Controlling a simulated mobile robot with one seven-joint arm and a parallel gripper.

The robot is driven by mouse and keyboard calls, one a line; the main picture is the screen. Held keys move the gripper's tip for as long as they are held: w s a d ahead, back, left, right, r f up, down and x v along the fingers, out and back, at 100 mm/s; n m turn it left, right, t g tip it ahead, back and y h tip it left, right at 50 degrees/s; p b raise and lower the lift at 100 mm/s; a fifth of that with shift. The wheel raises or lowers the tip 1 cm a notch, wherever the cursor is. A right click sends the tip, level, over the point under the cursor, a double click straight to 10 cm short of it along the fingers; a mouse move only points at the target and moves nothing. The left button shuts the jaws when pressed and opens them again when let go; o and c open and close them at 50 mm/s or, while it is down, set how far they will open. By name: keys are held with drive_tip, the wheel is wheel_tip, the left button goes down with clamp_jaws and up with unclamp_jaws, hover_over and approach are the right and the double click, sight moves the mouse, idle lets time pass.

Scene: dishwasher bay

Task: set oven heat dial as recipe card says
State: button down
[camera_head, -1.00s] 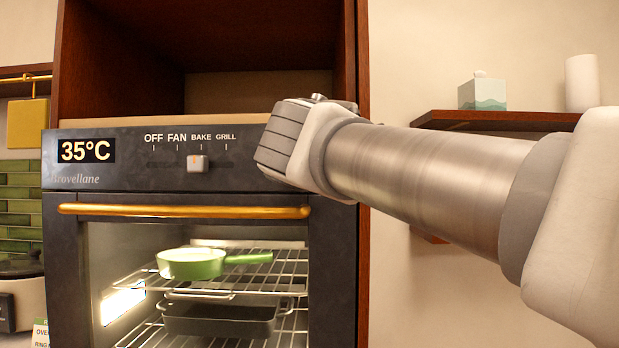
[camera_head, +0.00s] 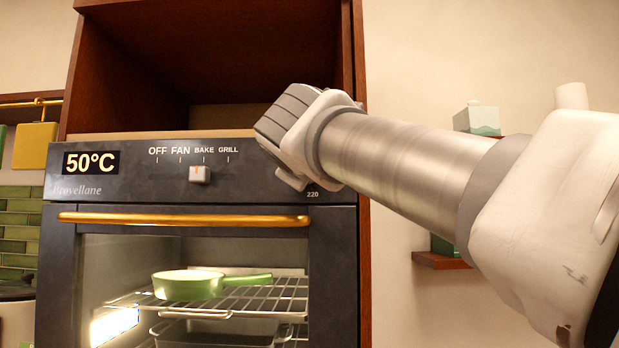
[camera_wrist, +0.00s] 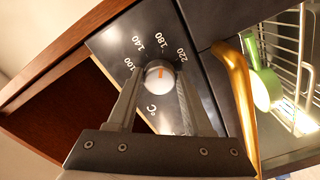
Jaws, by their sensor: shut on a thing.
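The heat dial (camera_wrist: 152,80) is a pale round knob with an orange mark on the dark oven panel. My gripper (camera_wrist: 160,78) is shut on it, one finger at each side. In the wrist view the mark points roughly at 180 on a scale of 100, 140, 180 and 220; the exact setting is hard to read. In the head view my gripper (camera_head: 287,140) hides the dial, and only 220 shows below it. The oven display (camera_head: 91,162) reads 50°C. The mode slider (camera_head: 200,175) stands under BAKE. No recipe card is in view now.
Below the panel runs a brass door handle (camera_head: 185,219). Behind the glass, a green pan (camera_head: 190,284) sits on a wire rack (camera_head: 250,299). A wooden cabinet frame (camera_head: 363,250) borders the oven at right. An open wooden niche (camera_head: 130,75) is above.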

idle(0.4)
drive_tip(key=shift+c, duration=1.6)
unclamp_jaws()
drive_tip(key=shift+s, duration=0.15)
